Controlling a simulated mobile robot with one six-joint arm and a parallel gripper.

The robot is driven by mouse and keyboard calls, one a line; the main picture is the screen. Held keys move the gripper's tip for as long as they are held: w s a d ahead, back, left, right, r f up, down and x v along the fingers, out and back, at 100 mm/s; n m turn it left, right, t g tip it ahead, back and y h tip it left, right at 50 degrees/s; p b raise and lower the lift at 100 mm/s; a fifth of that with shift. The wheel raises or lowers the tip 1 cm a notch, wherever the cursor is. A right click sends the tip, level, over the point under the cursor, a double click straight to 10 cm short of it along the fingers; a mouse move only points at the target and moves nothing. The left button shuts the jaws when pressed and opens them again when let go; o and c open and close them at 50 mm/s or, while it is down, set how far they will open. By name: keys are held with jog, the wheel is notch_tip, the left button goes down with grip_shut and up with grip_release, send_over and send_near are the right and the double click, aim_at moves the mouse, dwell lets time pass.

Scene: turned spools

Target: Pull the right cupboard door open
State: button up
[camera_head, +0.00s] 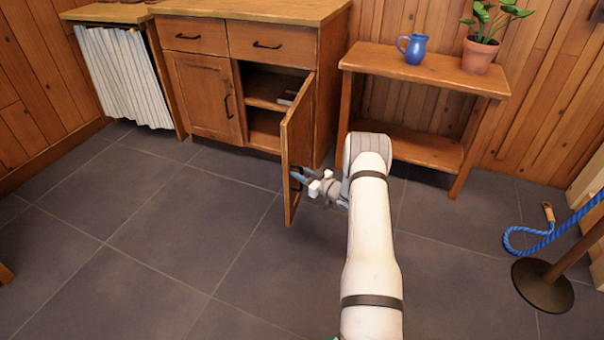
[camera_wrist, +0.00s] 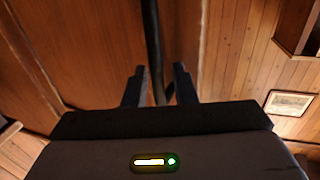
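The right cupboard door (camera_head: 300,130) is swung well out from the wooden cupboard, about square to its front. Its free edge faces the room, and the right compartment (camera_head: 266,98) is exposed. My gripper (camera_head: 298,181) is at the door's outer face near the free edge, by its handle. In the wrist view, the dark handle bar (camera_wrist: 152,45) runs down between the two fingertips of my gripper (camera_wrist: 159,75). The fingers stand apart, with a gap visible between the bar and the right finger. The handle is mostly hidden in the head view.
The left cupboard door (camera_head: 203,97) is closed. A side table (camera_head: 425,72) with a blue jug (camera_head: 413,48) and a potted plant (camera_head: 480,52) stands right of the cupboard. A rope post base (camera_head: 543,285) is at far right. The floor left of the door is clear.

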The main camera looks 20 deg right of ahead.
jog(key=p+v, duration=0.2)
jog(key=v, duration=0.5)
jog(key=shift+s+d, duration=0.2)
jog(key=shift+s, duration=0.15)
